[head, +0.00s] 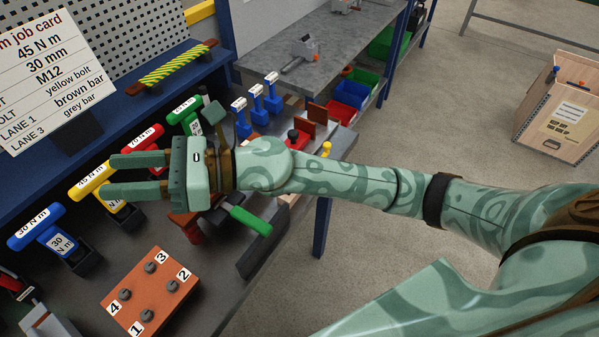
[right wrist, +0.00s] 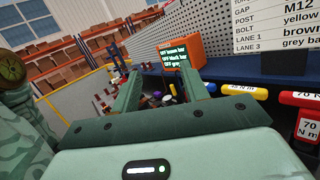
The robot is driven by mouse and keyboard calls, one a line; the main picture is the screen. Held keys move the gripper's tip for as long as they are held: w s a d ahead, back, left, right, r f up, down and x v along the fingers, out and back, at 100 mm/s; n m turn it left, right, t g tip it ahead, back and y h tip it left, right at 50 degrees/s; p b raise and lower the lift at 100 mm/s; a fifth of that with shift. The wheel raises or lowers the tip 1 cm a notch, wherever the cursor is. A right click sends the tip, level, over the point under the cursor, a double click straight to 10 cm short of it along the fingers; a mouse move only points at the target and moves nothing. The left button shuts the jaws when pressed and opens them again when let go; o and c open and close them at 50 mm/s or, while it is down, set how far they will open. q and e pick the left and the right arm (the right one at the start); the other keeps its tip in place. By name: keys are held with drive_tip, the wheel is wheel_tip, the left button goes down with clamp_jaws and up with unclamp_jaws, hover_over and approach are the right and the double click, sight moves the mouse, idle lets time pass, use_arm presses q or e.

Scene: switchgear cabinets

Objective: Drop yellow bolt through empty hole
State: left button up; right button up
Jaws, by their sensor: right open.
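A small yellow-headed piece (head: 326,149), possibly the yellow bolt, stands at the bench's right end, near red and dark parts; I cannot tell its seat. An orange-brown block (head: 150,290) carries grey round pieces beside labels 1 to 4. I cannot make out an empty hole. My right gripper (head: 108,175) is open and empty, its fingers pointing left above the row of T-handles, apart from the yellow piece and the block. Its fingers also show in the right wrist view (right wrist: 160,82). My left gripper is out of view.
Blue (head: 36,228), yellow (head: 92,180), red (head: 141,137) and green (head: 184,110) T-handled tools line the bench. A job card (head: 45,75) names a yellow bolt. A green-handled tool (head: 250,220) lies below my wrist. Blue clamps (head: 255,103) stand behind.

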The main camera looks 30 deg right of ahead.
drive_tip(key=w+d+f+n+g+h, duration=0.1)
drive_tip(key=d+f+n+g+h, duration=0.45)
drive_tip(key=f+n+h, duration=0.4)
drive_tip(key=w+d+n+h, duration=0.2)
drive_tip(key=w+d+h, duration=0.25)
drive_tip(key=d, duration=0.75)
drive_tip(key=w+d+n+h, duration=0.2)
drive_tip(key=w+d+h, duration=0.3)
drive_tip(key=d, duration=0.7)
drive_tip(key=shift+t+h, duration=0.4)
drive_tip(key=shift+t, duration=0.05)
drive_tip(key=f, duration=0.6)
drive_tip(key=s+f+b, duration=0.1)
drive_tip(key=f, duration=0.3)
drive_tip(key=shift+f, duration=0.1)
drive_tip(key=f, duration=0.5)
drive_tip(key=shift+s+d+f+b, duration=0.1)
drive_tip(key=shift+d+f+b, duration=0.1)
drive_tip(key=shift+f+b, duration=0.15)
clamp_jaws()
